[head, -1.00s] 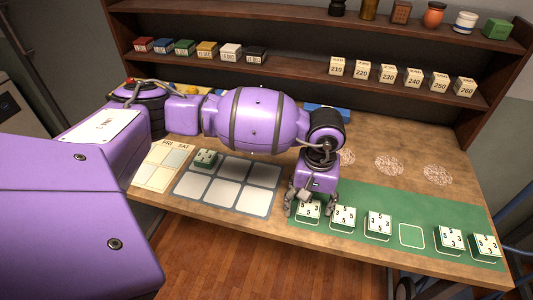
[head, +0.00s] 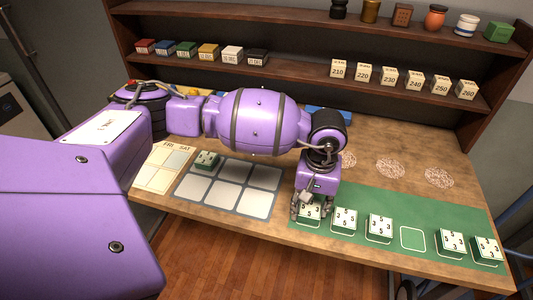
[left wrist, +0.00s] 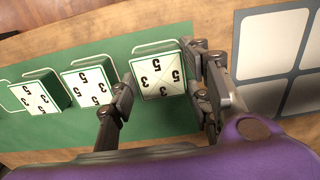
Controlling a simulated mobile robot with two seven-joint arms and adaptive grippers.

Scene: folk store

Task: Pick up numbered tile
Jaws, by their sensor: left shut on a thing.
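A white numbered tile (head: 311,215) with 5s and 3s on its top is at the left end of the green mat (head: 350,252). My left gripper (head: 310,206) is over it with its fingers pointing down. In the left wrist view the tile (left wrist: 160,78) sits between the two fingers of my left gripper (left wrist: 162,92), which is shut on it. It looks still down at the mat. More tiles stand along the mat (head: 344,220) to the right. My right gripper is not in view.
A grey grid board (head: 228,212) lies left of the mat, with one tile (head: 207,159) at its upper left. One outlined slot (head: 413,239) on the mat is empty. Shelves (head: 300,68) with numbered blocks (head: 388,76) stand behind the table.

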